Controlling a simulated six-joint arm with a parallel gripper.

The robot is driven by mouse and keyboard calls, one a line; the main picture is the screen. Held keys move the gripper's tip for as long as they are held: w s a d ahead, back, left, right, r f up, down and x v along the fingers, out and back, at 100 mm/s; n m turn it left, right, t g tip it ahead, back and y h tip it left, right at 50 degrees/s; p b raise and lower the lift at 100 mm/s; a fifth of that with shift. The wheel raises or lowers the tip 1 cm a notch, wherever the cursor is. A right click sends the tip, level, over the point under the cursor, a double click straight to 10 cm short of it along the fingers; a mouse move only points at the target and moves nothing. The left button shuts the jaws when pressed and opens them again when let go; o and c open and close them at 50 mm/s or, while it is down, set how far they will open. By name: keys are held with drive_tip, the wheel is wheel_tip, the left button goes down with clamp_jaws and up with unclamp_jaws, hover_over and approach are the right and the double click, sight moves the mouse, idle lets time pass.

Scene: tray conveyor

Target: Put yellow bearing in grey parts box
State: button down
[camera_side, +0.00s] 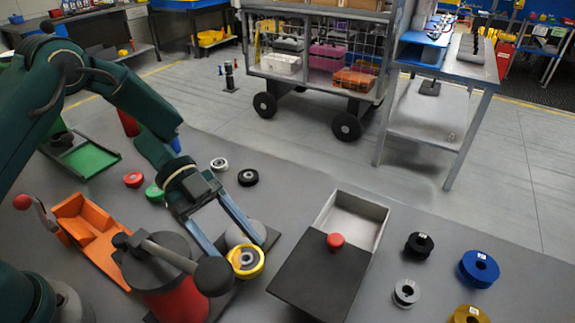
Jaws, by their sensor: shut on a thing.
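The yellow bearing (246,261) is a yellow ring with a grey metal centre. My gripper (243,254) is shut on it, with one blue finger at each side. The bearing is in front of a grey rounded part on a dark plate; whether it touches either is unclear. The grey parts box (377,226) stands to the right of my gripper. Its dark lid (315,275) with a red knob (335,241) covers the near part. The far part is open and shows a light, empty-looking inside.
A red canister with a dark lever (170,290) stands close left of my gripper. An orange holder (95,240) lies farther left. Black (418,245), silver (406,293), blue (478,268) and gold (468,314) rings lie right of the box. Several small rings lie behind my gripper.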

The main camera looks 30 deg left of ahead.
sight(258, 274)
drive_tip(key=x, duration=0.2)
drive_tip(key=shift+s+d+f, duration=0.1)
drive_tip(key=shift+d+f, duration=0.05)
drive_tip(key=shift+d, duration=0.15)
drive_tip(key=x, duration=0.3)
drive_tip(key=shift+a+f, duration=0.1)
drive_tip(key=shift+f, duration=0.15)
drive_tip(key=shift+f, duration=0.1)
drive_tip(key=shift+f, duration=0.15)
drive_tip(key=shift+c, duration=0.4)
unclamp_jaws()
